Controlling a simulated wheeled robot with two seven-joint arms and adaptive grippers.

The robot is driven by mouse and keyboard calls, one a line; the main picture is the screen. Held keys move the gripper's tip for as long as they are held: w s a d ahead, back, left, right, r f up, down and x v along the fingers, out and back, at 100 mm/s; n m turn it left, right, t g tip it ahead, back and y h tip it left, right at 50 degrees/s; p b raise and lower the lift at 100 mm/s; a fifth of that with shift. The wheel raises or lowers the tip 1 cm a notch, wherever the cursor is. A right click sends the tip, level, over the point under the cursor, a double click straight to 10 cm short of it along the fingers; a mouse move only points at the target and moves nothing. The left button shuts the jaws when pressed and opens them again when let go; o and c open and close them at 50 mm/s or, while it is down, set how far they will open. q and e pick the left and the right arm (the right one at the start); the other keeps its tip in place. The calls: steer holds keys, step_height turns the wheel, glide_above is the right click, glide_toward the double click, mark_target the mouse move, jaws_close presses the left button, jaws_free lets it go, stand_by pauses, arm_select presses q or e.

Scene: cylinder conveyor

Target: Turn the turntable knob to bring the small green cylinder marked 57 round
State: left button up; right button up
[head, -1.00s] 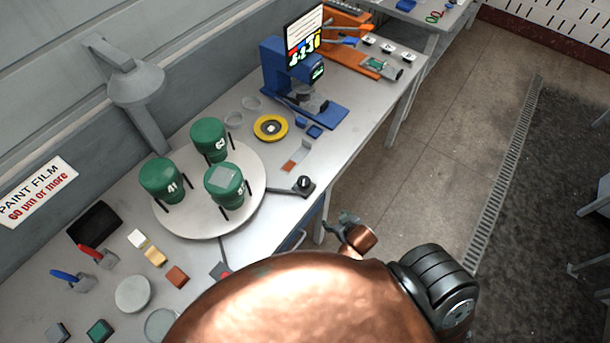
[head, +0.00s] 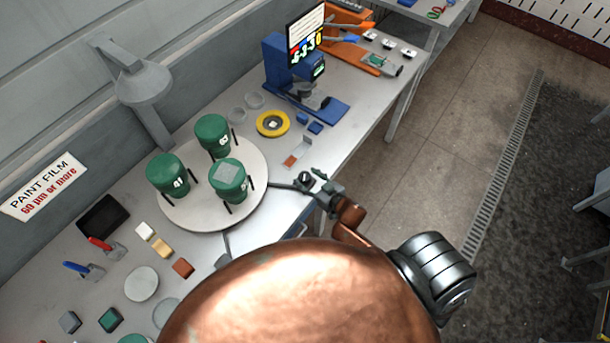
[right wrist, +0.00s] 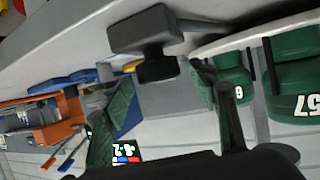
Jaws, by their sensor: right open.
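The round white turntable (head: 262,165) carries three green cylinders. The front one (head: 228,178) has a grey patch on top and its number is hard to read here; the cylinder marked 57 (right wrist: 293,88) shows at the right of the right wrist view. The others are one marked 41 (head: 167,175) and a rear one (head: 212,135). The dark knob (head: 304,178) sits on an arm at the turntable's right; it also shows in the right wrist view (right wrist: 145,32). My right gripper (head: 319,184) is open beside the knob, which appears ahead of its spread fingers (right wrist: 168,100); contact is unclear. My left gripper is out of view.
A blue instrument (head: 285,75) with a screen and a yellow ring (head: 272,123) stand beyond the turntable. Small blocks, a grey disc (head: 141,283) and red and blue handled tools lie at the near left. The table's right edge runs close by my right gripper.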

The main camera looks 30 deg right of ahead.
steer(key=shift+x, duration=1.05)
steer(key=shift+c, duration=0.2)
steer(key=c, duration=1.2)
